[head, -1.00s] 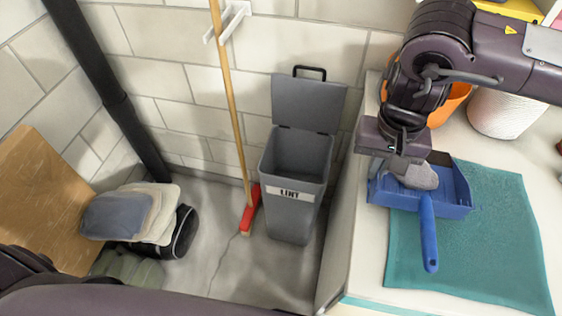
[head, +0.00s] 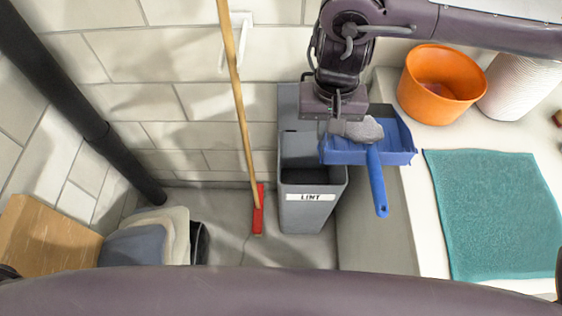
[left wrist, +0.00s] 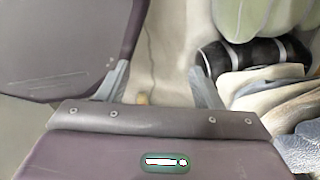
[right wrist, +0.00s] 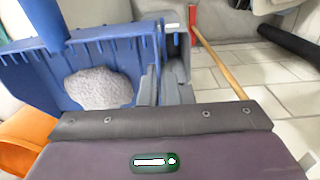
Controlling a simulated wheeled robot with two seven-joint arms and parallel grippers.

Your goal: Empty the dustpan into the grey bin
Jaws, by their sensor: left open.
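The blue dustpan (head: 398,148) is held up in the air with a grey clump of lint (head: 364,130) lying in it. My right gripper (head: 338,126) is shut on the dustpan's side wall; the right wrist view shows the wall between the fingers (right wrist: 161,86) and the lint (right wrist: 98,88) in the pan. The pan looks roughly level, its handle towards me. The grey bin (head: 308,215), labelled LINT, stands on the floor with its lid up. In the head view the dustpan's left end overlaps the bin's right rim. My left gripper (left wrist: 161,88) is open and empty.
A white counter (head: 412,200) on the right holds a teal towel (head: 495,210), an orange bowl (head: 440,85) and a white ribbed container (head: 520,88). A wooden broom (head: 238,90) with a red head leans left of the bin. Folded cloths (head: 135,245) lie lower left.

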